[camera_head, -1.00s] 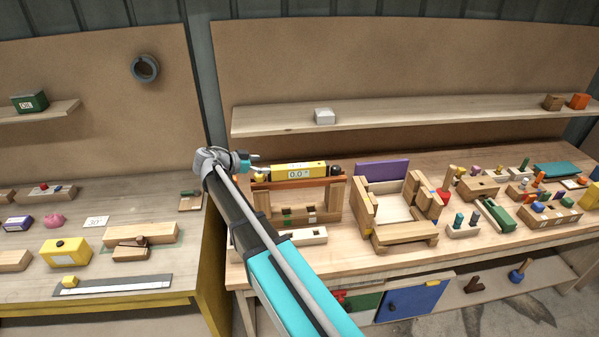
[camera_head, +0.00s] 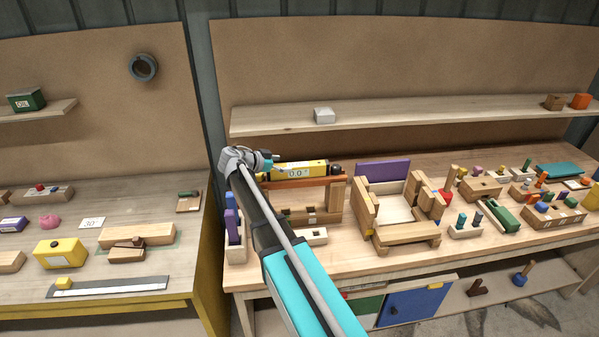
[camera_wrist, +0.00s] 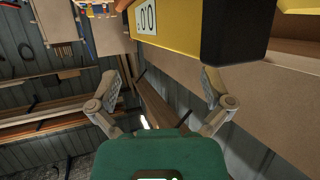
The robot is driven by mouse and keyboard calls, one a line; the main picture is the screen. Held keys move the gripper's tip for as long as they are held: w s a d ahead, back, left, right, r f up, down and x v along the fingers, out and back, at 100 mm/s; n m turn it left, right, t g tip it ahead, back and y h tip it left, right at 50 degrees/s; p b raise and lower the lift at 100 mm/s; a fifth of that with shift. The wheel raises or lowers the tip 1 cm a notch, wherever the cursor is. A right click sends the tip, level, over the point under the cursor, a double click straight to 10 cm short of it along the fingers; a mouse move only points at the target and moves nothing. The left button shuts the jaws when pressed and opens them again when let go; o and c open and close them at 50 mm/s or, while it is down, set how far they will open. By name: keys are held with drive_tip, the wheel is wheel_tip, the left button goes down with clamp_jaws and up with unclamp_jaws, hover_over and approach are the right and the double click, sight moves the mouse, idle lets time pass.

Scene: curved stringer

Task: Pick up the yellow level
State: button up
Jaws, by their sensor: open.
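The yellow level (camera_head: 305,167) lies flat on top of a wooden frame (camera_head: 338,196) on the right-hand bench. It has a white label reading 0.0 and a black end cap at the right; its left end is partly hidden by my arm. In the wrist view the level (camera_wrist: 180,24) crosses the top, its black end (camera_wrist: 234,30) at the upper right. My gripper (camera_wrist: 162,80) is open with its two fingers spread and nothing between them. In the head view my gripper (camera_head: 268,157) is at the left end of the level; contact cannot be told.
A wooden cradle with a purple panel (camera_head: 382,171) stands right of the frame. Pegs and blocks crowd the bench's right side. Purple pegs (camera_head: 231,214) stand left of my arm. The left bench holds a yellow box (camera_head: 60,252).

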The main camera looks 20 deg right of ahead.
sight(294, 166)
drive_tip(key=shift+f+b+x, duration=0.2)
drive_tip(key=shift+b+x, duration=0.35)
drive_tip(key=shift+x, duration=0.4)
drive_tip(key=shift+f+b+x, duration=0.2)
drive_tip(key=shift+b+x, duration=0.35)
drive_tip(key=shift+x, duration=0.45)
drive_tip(key=shift+w+d+f, duration=0.1)
drive_tip(key=shift+d+f, duration=0.05)
drive_tip(key=shift+d, duration=0.3)
clamp_jaws()
